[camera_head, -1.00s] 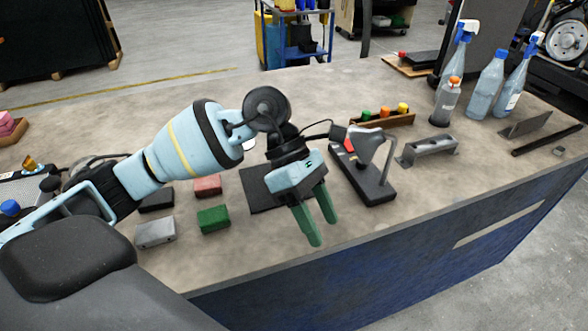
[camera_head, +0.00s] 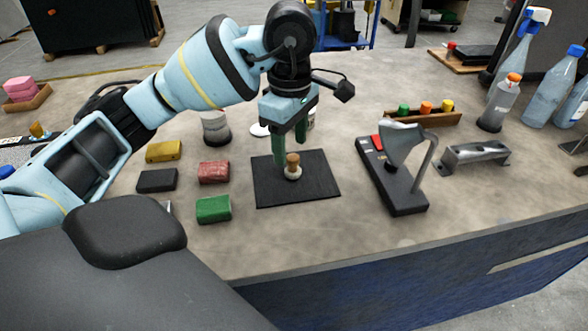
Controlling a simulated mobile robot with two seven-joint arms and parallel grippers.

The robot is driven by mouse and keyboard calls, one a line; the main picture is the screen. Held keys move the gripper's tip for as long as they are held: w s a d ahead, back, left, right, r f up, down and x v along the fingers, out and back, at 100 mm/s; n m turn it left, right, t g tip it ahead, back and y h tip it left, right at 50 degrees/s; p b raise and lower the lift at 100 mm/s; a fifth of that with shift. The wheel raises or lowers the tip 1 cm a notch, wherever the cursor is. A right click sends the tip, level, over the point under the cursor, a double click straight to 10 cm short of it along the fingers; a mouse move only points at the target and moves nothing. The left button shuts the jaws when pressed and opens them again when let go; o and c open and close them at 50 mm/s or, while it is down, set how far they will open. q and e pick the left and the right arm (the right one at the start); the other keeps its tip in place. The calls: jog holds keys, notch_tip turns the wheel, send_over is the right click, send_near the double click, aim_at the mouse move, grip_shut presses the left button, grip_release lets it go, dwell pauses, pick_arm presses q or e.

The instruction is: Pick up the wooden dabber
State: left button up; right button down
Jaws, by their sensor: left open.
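The wooden dabber (camera_head: 293,163) stands upright on the black mat (camera_head: 322,193), with a light brown handle and a pale round base. My left gripper (camera_head: 290,150) comes down from above, its green fingers apart. One finger is just left of the dabber and the other is behind its top right. From this view I cannot tell whether the dabber lies between the fingers or in front of them. The dabber rests on the mat. My right gripper does not show.
Yellow (camera_head: 164,151), black (camera_head: 157,181), red (camera_head: 213,172) and green (camera_head: 213,209) blocks lie left of the mat. Spray bottles (camera_head: 553,87) stand at the far right. The front table strip is clear.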

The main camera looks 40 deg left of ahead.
aim_at(293, 156)
pick_arm(q)
jog(key=shift+w+f, duration=0.2)
jog(key=shift+f, duration=2.45)
jog(key=c, duration=1)
jog(key=shift+c, duration=0.2)
jog(key=shift+r, duration=0.15)
